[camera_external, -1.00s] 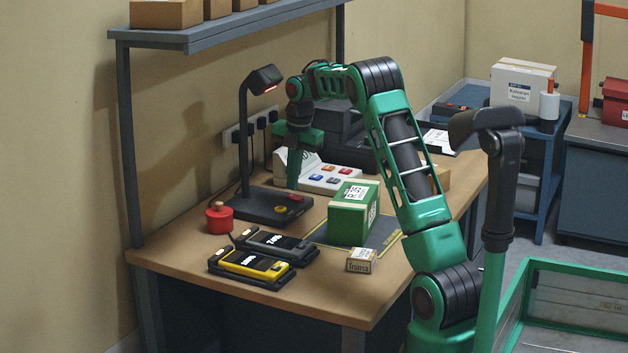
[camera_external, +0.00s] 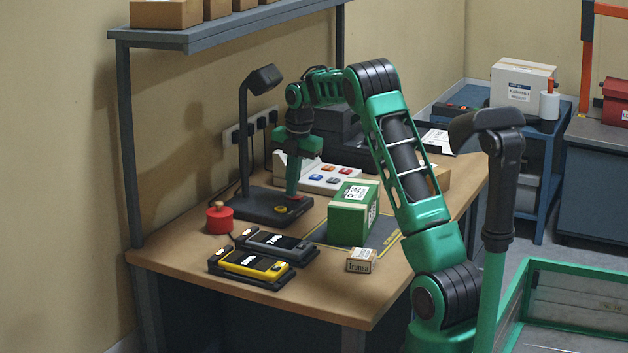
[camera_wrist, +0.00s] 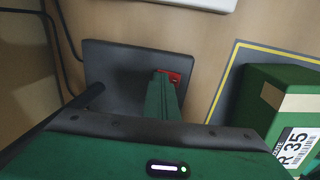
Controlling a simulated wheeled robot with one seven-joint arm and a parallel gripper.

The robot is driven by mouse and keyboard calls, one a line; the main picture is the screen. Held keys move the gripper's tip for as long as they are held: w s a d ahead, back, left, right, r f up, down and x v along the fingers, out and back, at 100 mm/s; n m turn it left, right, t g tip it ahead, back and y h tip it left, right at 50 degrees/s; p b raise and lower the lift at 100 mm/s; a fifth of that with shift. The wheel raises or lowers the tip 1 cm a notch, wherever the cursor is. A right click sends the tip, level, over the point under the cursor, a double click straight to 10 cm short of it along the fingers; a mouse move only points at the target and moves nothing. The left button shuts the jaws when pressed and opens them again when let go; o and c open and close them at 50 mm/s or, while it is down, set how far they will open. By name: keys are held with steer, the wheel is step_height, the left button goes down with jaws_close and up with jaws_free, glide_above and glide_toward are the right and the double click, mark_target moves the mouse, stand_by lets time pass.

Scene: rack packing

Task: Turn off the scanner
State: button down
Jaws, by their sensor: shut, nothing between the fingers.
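The scanner is a black stand with a flat base (camera_external: 262,206), a tall post and a bent head (camera_external: 263,79). No red light shows on the head. A yellow round button (camera_external: 281,210) is on the base, and a red button (camera_external: 298,197) lies at its right side. My gripper (camera_external: 292,193) is shut and empty, pointing down with its tips at the red button, apparently touching it. In the wrist view the green fingers (camera_wrist: 163,92) cover part of the red button (camera_wrist: 174,76) on the scanner base (camera_wrist: 112,62); the yellow button is hidden there.
A green box (camera_external: 348,215) stands right of the scanner on a dark mat (camera_external: 384,232). A white panel with coloured buttons (camera_external: 325,175) is behind. A red round pot (camera_external: 219,219), two handheld devices (camera_external: 250,263) and a small carton (camera_external: 360,261) are in front.

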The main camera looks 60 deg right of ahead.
mark_target(297, 196)
steer(key=shift+s+f, duration=0.15)
steer(key=shift+s, duration=0.05)
steer(key=shift+s, duration=0.6)
steer(key=shift+r, duration=0.25)
step_height(297, 196, up, 10)
steer(key=s, duration=0.1)
steer(key=shift+f, duration=0.2)
steer(key=shift+w+d+r, duration=0.15)
steer(key=shift+w+d, duration=0.1)
steer(key=shift+w, duration=0.4)
steer(key=f, duration=0.6)
steer(key=w+f, duration=0.1)
steer(key=f, duration=0.3)
steer(key=shift+w, duration=0.1)
